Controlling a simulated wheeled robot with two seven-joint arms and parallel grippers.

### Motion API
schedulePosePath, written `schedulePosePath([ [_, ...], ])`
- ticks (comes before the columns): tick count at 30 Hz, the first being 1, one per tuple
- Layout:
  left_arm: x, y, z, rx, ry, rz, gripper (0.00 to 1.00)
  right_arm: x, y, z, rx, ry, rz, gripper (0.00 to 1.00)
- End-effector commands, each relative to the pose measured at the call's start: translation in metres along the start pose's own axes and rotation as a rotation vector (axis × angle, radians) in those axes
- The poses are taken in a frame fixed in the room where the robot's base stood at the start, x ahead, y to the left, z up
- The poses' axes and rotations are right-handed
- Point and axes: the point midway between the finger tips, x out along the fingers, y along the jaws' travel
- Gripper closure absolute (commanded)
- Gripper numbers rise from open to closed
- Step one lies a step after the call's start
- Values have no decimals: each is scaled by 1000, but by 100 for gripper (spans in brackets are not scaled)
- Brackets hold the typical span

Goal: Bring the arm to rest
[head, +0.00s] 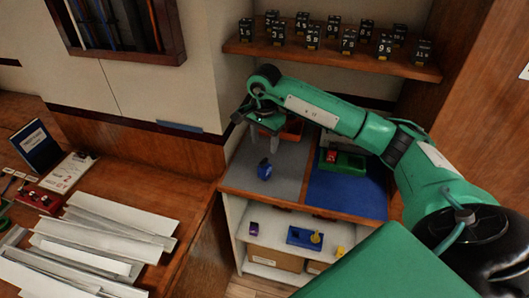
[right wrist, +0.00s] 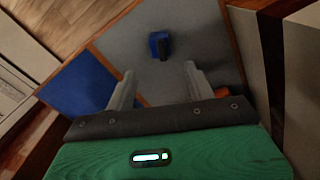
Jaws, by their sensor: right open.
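My right arm (head: 375,135) reaches in from the right in the head view, green with dark joints. Its gripper (head: 262,123) hangs above the grey mat (head: 285,170) on the cabinet top. In the right wrist view the gripper (right wrist: 158,88) is open, with its two grey fingers apart and nothing between them. A small blue object with a dark part (head: 264,170) stands on the grey mat, apart from the fingers; it also shows beyond the fingertips in the right wrist view (right wrist: 159,45). My left gripper is not in view.
A blue mat (head: 345,192) lies beside the grey one, with a green tray (head: 350,160) holding a red piece. An orange tray (head: 291,131) is partly hidden behind my gripper. A wooden shelf (head: 330,62) above holds several numbered black breakers. Pale metal strips (head: 85,250) cover the left table.

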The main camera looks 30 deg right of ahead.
Motion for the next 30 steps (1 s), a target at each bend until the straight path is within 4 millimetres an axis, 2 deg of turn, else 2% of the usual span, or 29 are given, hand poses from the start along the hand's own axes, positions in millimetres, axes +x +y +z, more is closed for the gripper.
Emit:
schedulePosePath([
  [18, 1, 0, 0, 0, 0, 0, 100, -5, 0, 0, 1, 0, 1, 46],
  [21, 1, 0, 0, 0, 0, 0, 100, -2, -2, 6, -1, -19, -11, 46],
  [23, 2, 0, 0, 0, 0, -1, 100, 3, -6, 20, -3, -61, -35, 46],
  [26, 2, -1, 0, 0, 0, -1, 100, 16, -16, 62, 0, -197, -106, 46],
  [30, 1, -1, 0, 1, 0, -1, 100, 22, -30, 146, 56, -505, -232, 46],
])
